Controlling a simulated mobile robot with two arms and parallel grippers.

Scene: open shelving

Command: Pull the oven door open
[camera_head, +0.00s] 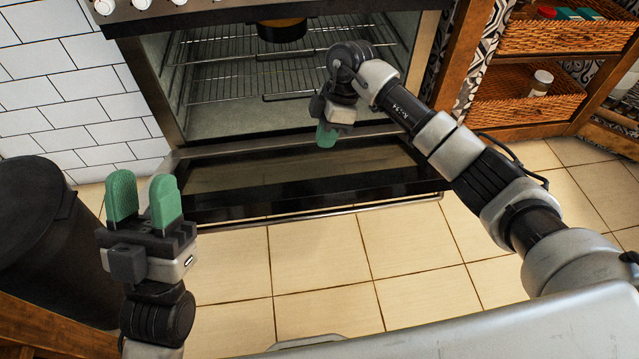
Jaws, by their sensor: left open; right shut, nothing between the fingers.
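The oven (285,75) stands at the back with its cavity exposed and wire racks (225,85) inside. Its door (300,185) is swung far down, with the handle bar (330,209) along its front edge, low over the floor. My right gripper (326,138) is above the door near the cavity opening. Its green fingertips are together with nothing seen between them. My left gripper (144,200) is at the left, beside the door's left end in the picture. Its two green fingers are apart and empty.
A dark round bin (45,235) stands at the left by a white tiled wall (70,90). Wooden shelving with wicker baskets (530,95) is at the right. A dark round object (282,32) is in the oven's upper part. The tiled floor (330,250) before the door is clear.

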